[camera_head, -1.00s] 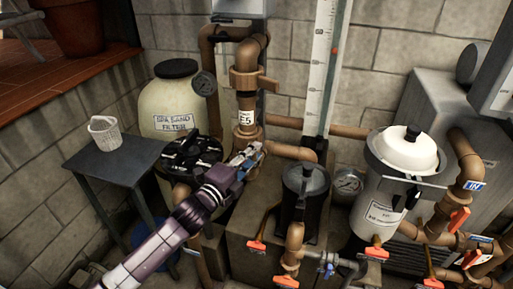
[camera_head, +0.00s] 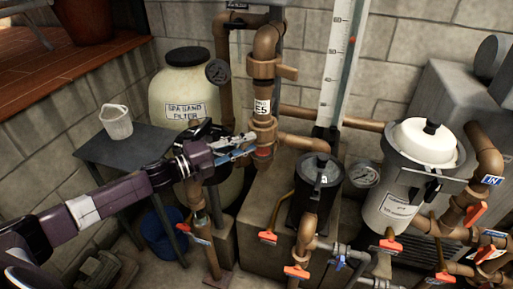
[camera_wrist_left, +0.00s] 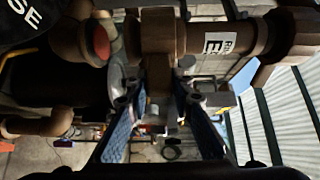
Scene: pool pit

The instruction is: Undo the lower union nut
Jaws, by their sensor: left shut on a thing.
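The vertical brown pipe with the E5 label (camera_head: 263,106) stands at the middle of the head view. The lower union nut (camera_head: 263,137) is the wide brown collar below that label. In the left wrist view the nut (camera_wrist_left: 158,28) crosses the top, with a brown lug (camera_wrist_left: 159,75) reaching between my fingers. My left gripper (camera_head: 250,152) is at the nut, coming from the left, its fingers (camera_wrist_left: 157,100) shut on the nut's lug. The exact finger contact is partly dark. A red round face (camera_wrist_left: 101,42) shows beside the nut. My right gripper is not in view.
An upper union with a lug (camera_head: 286,72) sits above. A black-lidded strainer (camera_head: 318,170) and a white canister (camera_head: 420,150) stand to the right. The sand filter tank (camera_head: 186,85) is behind my arm.

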